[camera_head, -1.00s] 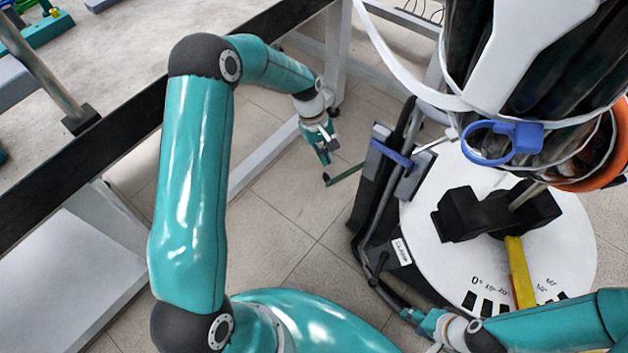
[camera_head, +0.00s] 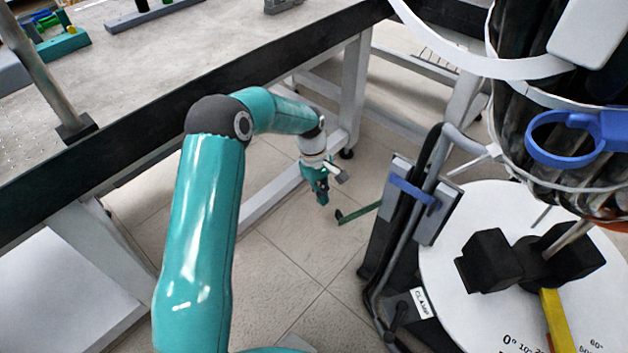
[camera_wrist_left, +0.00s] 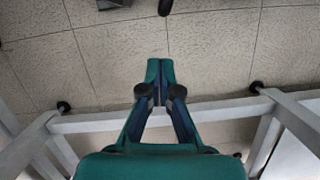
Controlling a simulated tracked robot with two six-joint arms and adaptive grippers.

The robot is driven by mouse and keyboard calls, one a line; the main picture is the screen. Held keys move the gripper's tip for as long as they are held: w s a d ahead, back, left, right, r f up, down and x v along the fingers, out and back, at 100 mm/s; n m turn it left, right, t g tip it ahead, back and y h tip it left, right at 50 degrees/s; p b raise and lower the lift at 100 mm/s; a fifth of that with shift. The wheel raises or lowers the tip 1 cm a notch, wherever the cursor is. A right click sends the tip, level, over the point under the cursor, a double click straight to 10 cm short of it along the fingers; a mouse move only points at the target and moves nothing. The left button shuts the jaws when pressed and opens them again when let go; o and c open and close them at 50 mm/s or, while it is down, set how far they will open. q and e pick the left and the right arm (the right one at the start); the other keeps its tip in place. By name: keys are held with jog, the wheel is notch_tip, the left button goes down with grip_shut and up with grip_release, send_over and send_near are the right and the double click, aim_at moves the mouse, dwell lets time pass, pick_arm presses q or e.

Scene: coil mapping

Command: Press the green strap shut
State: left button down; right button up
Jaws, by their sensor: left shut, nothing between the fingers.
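The green strap (camera_head: 360,213) sticks out to the left from the black upright of the clamp stand, above the floor, with a dark hooked free end. It stands open. My left gripper (camera_head: 322,199) is just left of that free end, pointing down, with a small gap in the picture; depth is hard to judge. Its fingers are shut and empty. In the left wrist view the shut fingers (camera_wrist_left: 160,72) meet over bare floor tiles, and I cannot make out the strap there. My right gripper is out of view.
A blue strap (camera_head: 413,190) wraps the black upright. A white round plate (camera_head: 455,240) with angle marks and a dark bundle with a blue clamp (camera_head: 565,150) stand at right. A workbench (camera_head: 120,150) with a black edge runs behind my left arm. Floor between is clear.

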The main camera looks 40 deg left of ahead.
pick_arm(q)
jog(key=shift+s+d+r, duration=0.2)
jog(key=shift+d, duration=0.7)
jog(key=shift+s+d+r, duration=0.15)
jog(key=shift+s+d, duration=0.05)
jog(key=shift+d, duration=0.7)
